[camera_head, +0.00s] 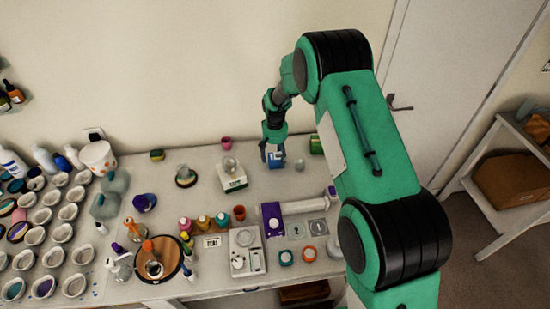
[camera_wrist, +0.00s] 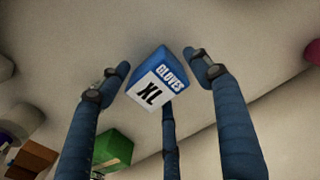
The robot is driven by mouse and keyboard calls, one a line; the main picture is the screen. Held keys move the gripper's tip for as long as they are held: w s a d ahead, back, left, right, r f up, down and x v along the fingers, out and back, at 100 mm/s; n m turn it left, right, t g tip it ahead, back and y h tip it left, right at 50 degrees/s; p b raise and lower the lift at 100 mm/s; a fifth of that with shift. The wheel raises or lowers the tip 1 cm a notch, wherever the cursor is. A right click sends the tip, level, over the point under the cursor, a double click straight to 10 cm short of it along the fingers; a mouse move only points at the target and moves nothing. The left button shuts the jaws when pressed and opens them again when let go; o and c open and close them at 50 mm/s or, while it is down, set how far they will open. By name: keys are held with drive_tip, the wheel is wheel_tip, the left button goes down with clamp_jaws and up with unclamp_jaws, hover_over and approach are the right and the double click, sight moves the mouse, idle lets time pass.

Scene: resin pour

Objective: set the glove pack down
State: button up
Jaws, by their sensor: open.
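The glove pack (camera_wrist: 160,85) is a small blue and white box marked "GLOVES XL". In the wrist view it sits between my gripper's (camera_wrist: 160,72) spread fingers, with gaps visible at the left and right fingers. A third finger reaches up close to its lower edge; I cannot tell if it touches. In the head view my gripper (camera_head: 273,150) is low over the back of the table, and the blue pack (camera_head: 277,160) shows just below it, seemingly resting on the tabletop. My fingers partly hide it there.
A green box (camera_head: 316,144) stands close on the right, also visible in the wrist view (camera_wrist: 113,150). A small greyish item (camera_head: 299,164) is nearby. Bottles and cups crowd the table's left side.

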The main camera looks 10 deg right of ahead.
wheel_tip(320, 180, up, 12)
idle(0.6)
idle(0.6)
wheel_tip(320, 180, up, 16)
drive_tip(key=r+t, duration=0.1)
hover_over(276, 157)
drive_tip(key=s+d, duration=0.2)
drive_tip(key=s, duration=0.6)
drive_tip(key=s+d+r+t, duration=0.2)
drive_tip(key=s+r, duration=0.7)
drive_tip(key=s, duration=0.1)
drive_tip(key=s+d+r+t, duration=0.1)
drive_tip(key=s+r, duration=0.1)
drive_tip(key=s, duration=1.3)
drive_tip(key=s+d+r+t, duration=0.1)
drive_tip(key=s+r, duration=0.1)
drive_tip(key=s, duration=1.2)
drive_tip(key=shift+s+d+r+t, duration=0.3)
drive_tip(key=shift+s+d+r, duration=0.05)
drive_tip(key=shift+s, duration=0.05)
